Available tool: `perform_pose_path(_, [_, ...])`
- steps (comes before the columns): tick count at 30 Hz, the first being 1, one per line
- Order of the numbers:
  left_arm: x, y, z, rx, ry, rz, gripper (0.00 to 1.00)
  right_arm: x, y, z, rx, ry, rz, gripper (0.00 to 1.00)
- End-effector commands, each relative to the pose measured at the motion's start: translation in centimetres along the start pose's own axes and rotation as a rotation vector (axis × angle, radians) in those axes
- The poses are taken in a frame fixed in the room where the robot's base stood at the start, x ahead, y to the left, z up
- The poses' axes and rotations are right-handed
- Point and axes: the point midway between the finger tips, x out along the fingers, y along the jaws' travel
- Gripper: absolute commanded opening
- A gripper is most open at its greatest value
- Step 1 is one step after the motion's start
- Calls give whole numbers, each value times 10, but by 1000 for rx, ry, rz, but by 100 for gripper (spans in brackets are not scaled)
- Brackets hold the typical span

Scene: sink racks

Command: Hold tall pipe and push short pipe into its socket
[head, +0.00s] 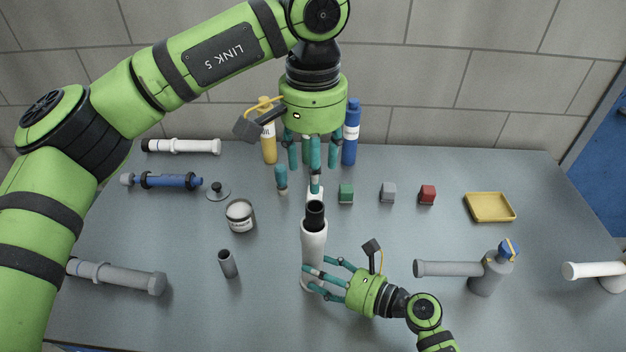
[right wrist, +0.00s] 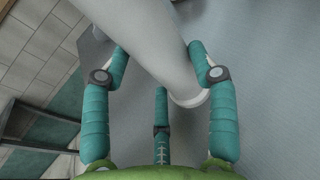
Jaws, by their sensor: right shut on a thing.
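The tall white pipe (head: 313,248) stands upright at the table's middle; its lower part also shows in the right wrist view (right wrist: 150,45).
Small green (head: 346,193), grey (head: 388,192) and red (head: 427,195) blocks lie behind right. A grey pipe fitting (head: 487,272) and yellow tray (head: 490,207) are at the right.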

Motion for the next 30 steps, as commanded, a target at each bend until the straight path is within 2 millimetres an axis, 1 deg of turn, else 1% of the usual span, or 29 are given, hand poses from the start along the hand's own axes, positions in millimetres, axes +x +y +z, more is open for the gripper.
perform_pose_path(3, [-4, 0, 0, 0, 0, 1, 54, -1, -1, -2, 0, 5, -2, 30])
perform_pose_path(13, [-4, 0, 0, 0, 0, 1, 54, -1, -1, -2, 0, 5, -2, 30])
perform_pose_path(14, [-4, 0, 0, 0, 0, 1, 54, -1, -1, -2, 0, 5, -2, 71])
perform_pose_path(15, [-4, 0, 0, 0, 0, 1, 54, -1, -1, -2, 0, 5, -2, 87])
perform_pose_path(26, [-4, 0, 0, 0, 0, 1, 54, -1, -1, -1, 0, 2, -2, 87])
perform_pose_path(29, [-4, 0, 0, 0, 0, 1, 54, -8, -1, -1, 0, 3, -2, 87])
perform_pose_path(30, [-4, 0, 0, 0, 0, 1, 54, -12, -1, -2, 0, 4, -2, 87])
